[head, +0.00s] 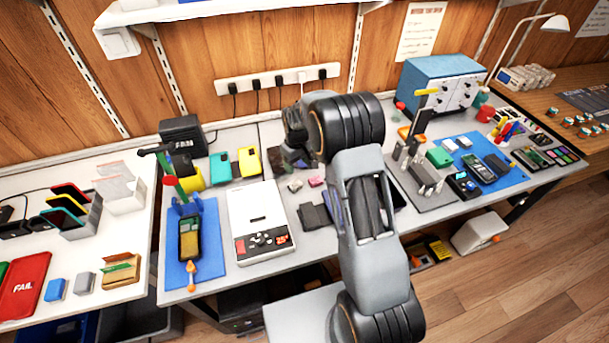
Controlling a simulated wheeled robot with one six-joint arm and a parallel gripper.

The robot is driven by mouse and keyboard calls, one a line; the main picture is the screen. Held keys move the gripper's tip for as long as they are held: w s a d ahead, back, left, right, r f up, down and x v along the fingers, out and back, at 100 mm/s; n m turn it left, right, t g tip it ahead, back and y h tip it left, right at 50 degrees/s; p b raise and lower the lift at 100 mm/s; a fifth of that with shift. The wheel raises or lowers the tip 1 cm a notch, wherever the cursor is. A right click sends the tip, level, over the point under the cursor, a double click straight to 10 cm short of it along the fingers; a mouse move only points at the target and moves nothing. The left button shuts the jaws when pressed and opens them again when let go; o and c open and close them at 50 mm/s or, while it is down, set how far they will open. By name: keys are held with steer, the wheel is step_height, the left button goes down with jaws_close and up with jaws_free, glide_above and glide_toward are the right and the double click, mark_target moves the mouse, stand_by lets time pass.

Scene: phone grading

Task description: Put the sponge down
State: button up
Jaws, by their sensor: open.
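A small pink block (316,181), perhaps the sponge, lies on the grey worktop (270,305) near the middle. It is too small to be sure of. A pale block (295,185) lies just left of it. My gripper (293,164) is a dark shape below my wrist, just behind and above these two blocks. It is open, and I see nothing held in it. My own arm hides part of it and the worktop to its right, so the exact gap to the blocks is hard to tell.
A white device (258,222) and a blue mat (180,270) with a phone lie left. Dark flat pieces (315,216) lie in front of the blocks. A blue instrument (440,82), a grey fixture and another blue mat (512,175) stand right. Bare worktop shows around the small blocks.

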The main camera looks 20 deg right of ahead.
steer(key=s+r+m+t, duration=0.1)
steer(key=s+r, duration=0.4)
steer(key=r, duration=0.5)
steer(key=s+r+m+t, duration=0.1)
steer(key=s+r, duration=0.3)
steer(key=s, duration=0.6)
steer(key=s+r+m+t, duration=0.2)
steer(key=s+r, duration=0.2)
steer(key=s, duration=0.7)
steer(key=shift+a, duration=0.3)
